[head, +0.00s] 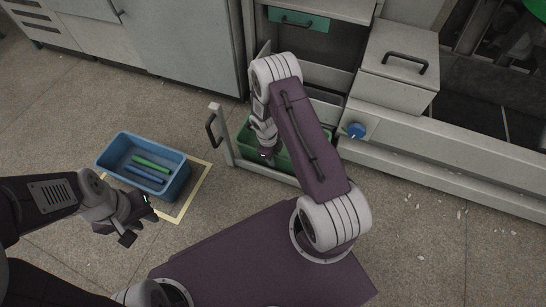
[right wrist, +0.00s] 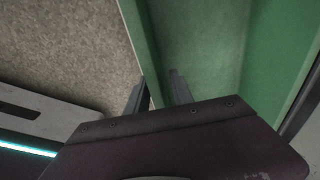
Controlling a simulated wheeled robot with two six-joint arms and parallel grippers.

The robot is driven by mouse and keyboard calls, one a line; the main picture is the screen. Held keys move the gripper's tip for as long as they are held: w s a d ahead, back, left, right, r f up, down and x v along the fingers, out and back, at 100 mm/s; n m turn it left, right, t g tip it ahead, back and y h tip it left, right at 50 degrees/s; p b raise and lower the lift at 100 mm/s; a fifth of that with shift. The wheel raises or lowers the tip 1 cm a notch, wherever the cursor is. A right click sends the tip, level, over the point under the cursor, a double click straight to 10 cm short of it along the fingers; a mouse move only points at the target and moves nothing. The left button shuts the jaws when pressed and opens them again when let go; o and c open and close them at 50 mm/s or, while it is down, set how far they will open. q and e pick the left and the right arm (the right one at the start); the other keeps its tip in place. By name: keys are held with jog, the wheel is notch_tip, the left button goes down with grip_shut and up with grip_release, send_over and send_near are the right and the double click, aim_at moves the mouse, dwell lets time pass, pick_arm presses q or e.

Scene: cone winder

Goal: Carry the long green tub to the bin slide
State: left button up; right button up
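The long green tub (head: 243,139) lies low in front of the machine, inside or just behind a pale pull-out frame (head: 222,137) with a dark handle; my right arm hides much of it. I cannot tell for sure that this frame is the bin slide. My right gripper (head: 265,150) is at the tub's left part. In the right wrist view, its fingers (right wrist: 158,92) stand on both sides of the tub's green wall (right wrist: 141,40), one outside and one inside, with a gap showing. My left gripper (head: 140,219) is empty and looks open, above the floor.
A blue crate (head: 117,164) with green and blue rods stands on a yellow-outlined floor area (head: 199,187), near my left gripper. Grey cabinets (head: 185,45) stand behind. A grey box with a handle (head: 399,62) and a blue knob (head: 356,130) are right.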

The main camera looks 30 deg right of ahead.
jog(key=shift+r+p, duration=0.4)
jog(key=s+a+r+n+p, duration=0.2)
jog(key=r+n+p, duration=0.3)
jog(key=r, duration=0.7)
jog(key=s+a+r+n+p, duration=0.1)
jog(key=a+r+n+p, duration=0.1)
jog(key=r+n, duration=0.7)
jog(key=s+a+r+n+t+y, duration=0.1)
jog(key=s+a+r+n, duration=0.2)
jog(key=s+r+n, duration=0.6)
jog(key=n, duration=0.4)
jog(key=shift+s+a+r+n+t+y, duration=0.25)
jog(key=shift+s+r+n+t+y, duration=0.05)
jog(key=shift+s+r+n, duration=0.1)
